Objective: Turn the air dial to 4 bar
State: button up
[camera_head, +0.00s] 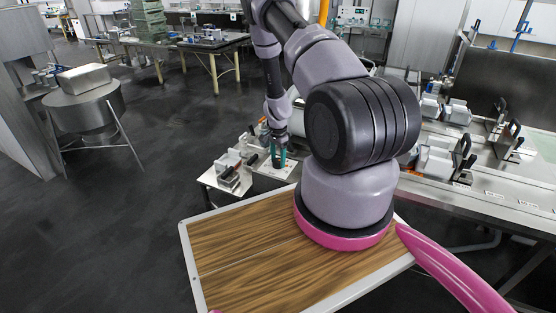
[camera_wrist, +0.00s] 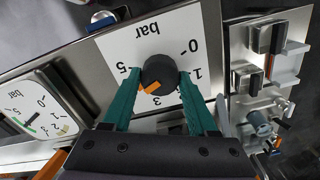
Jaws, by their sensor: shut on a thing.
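The air dial's black round knob (camera_wrist: 159,68) sits on a white plate (camera_wrist: 150,40) marked "bar", with 0, 1, 3 and 5 readable in the wrist view. Its orange pointer (camera_wrist: 150,88) faces down and left, between the 3 and the 5. I see no 4; the left finger covers part of that side. My gripper (camera_wrist: 160,77) is shut on the knob, a green finger on either side. In the head view my gripper (camera_head: 278,158) is small and low at the bench's left end, and the dial cannot be made out there.
A pressure gauge (camera_wrist: 32,115) shows left of the dial; its exact reading is unclear. Right of the dial stand small fittings (camera_wrist: 270,60) on a metal bench. In the head view, presses with black handles (camera_head: 510,140) line the bench at right.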

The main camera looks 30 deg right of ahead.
aim_at(278, 160)
dwell(0.3)
jog(key=o, duration=1.4)
notch_tip(278, 160, up, 11)
jog(key=shift+f, duration=0.1)
